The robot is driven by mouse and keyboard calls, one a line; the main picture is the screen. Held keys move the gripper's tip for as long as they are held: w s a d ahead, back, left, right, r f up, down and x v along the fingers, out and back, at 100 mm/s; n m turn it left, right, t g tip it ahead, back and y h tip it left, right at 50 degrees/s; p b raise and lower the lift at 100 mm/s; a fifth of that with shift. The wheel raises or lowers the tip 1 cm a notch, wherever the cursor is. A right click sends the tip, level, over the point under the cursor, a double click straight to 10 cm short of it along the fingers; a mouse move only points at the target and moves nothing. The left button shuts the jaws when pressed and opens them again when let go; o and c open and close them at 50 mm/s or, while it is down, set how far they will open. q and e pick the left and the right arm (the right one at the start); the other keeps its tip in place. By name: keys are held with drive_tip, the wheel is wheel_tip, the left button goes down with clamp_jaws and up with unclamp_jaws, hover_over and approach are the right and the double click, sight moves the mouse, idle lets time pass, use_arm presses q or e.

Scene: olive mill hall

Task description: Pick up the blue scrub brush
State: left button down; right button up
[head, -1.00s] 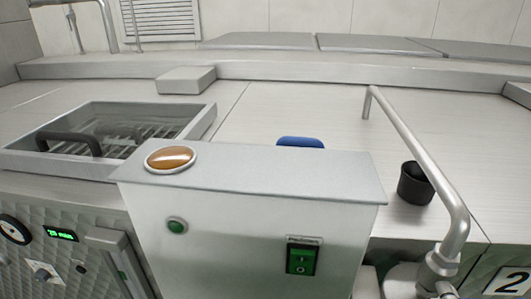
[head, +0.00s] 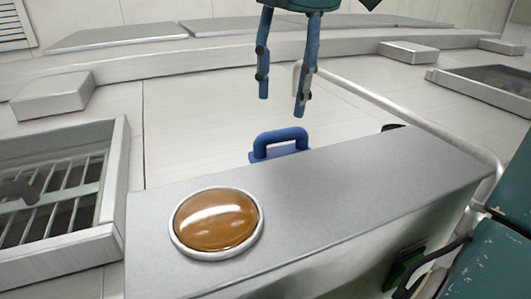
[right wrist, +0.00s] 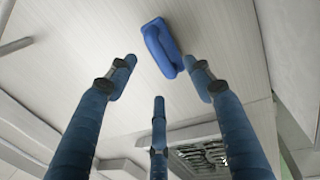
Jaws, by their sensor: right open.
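The blue scrub brush (head: 281,134) lies on the pale counter (head: 200,125) behind the grey control box (head: 350,185). Its arched handle shows above the box edge, and its lower part is hidden by the box. My right gripper (head: 281,104) is open and empty, with its fingers pointing down above the brush and apart from it. In the right wrist view, the whole brush (right wrist: 160,47) lies beyond the spread fingertips (right wrist: 160,75), with nothing between them. My left gripper is not in view.
The control box carries an orange-brown dome (head: 217,222) on top. A metal rail (head: 385,100) runs at the right, with a dark cup (head: 392,127) barely showing behind the box. A grated basin (head: 60,190) is at the left. The counter around the brush is clear.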

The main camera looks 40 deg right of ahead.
sight(278, 131)
drive_tip(key=f+p, duration=0.1)
drive_tip(key=f, duration=0.1)
drive_tip(key=w+f+p, duration=0.2)
drive_tip(key=f, duration=0.1)
drive_tip(key=shift+a+f, duration=0.25)
drive_tip(key=shift+f, duration=0.1)
drive_tip(key=shift+w+d+f, duration=0.1)
drive_tip(key=shift+d+f, duration=0.05)
drive_tip(key=shift+f, duration=0.4)
drive_tip(key=shift+d+f, duration=0.15)
drive_tip(key=shift+f, duration=0.35)
drive_tip(key=shift+d+f, duration=0.1)
drive_tip(key=shift+f, duration=0.1)
drive_tip(key=shift+w, duration=0.1)
drive_tip(key=c, duration=1.2)
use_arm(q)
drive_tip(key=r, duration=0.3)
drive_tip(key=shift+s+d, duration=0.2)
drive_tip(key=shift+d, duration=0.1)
use_arm(e)
clamp_jaws()
